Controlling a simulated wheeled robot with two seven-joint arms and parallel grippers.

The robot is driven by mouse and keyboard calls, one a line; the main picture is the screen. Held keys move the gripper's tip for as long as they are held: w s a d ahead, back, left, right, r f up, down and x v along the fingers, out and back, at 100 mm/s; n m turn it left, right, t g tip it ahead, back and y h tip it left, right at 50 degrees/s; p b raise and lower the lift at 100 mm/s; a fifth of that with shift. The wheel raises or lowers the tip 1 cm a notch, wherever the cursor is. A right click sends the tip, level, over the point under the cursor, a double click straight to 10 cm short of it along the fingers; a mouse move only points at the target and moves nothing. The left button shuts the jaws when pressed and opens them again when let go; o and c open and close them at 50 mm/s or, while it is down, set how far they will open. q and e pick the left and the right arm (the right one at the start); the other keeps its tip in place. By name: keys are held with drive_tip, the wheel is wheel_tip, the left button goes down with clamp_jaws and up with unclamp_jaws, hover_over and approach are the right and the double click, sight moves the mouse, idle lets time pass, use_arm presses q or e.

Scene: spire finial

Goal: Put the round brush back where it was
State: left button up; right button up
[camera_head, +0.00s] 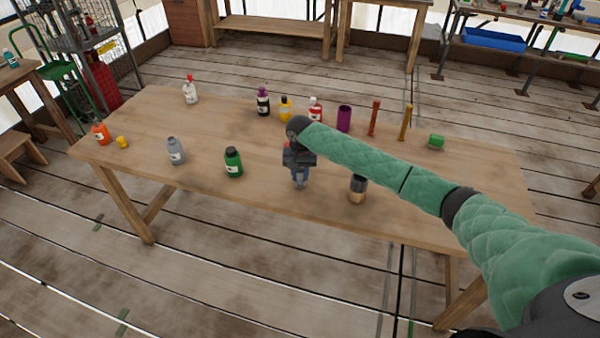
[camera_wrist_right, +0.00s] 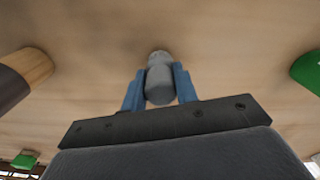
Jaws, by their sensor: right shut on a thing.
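My right gripper (camera_head: 299,184) points down over the near middle of the table (camera_head: 240,125). In the right wrist view its blue fingers (camera_wrist_right: 160,88) are shut on a grey rounded thing (camera_wrist_right: 160,78) with a paler, narrower end. The head view mostly hides that thing; I cannot tell if it touches the table. A short cylinder, black above and wood-coloured below (camera_head: 357,189), stands upright to the right of the gripper; it also shows in the right wrist view (camera_wrist_right: 30,68). I cannot tell for sure which is the round brush. My left gripper is out of view.
A green bottle (camera_head: 233,163) and a grey bottle (camera_head: 176,151) stand left of the gripper. Behind it are a red-and-white bottle (camera_head: 315,110), a purple cylinder (camera_head: 344,119), two upright sticks (camera_head: 374,118) and a green cylinder (camera_head: 436,141). The table's left middle is clear.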

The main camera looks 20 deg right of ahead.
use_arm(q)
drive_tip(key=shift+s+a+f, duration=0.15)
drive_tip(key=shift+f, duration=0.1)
use_arm(e)
drive_tip(key=shift+f, duration=0.3)
drive_tip(key=o, duration=1)
drive_tip(key=shift+f, duration=0.1)
drive_tip(key=shift+c, duration=0.2)
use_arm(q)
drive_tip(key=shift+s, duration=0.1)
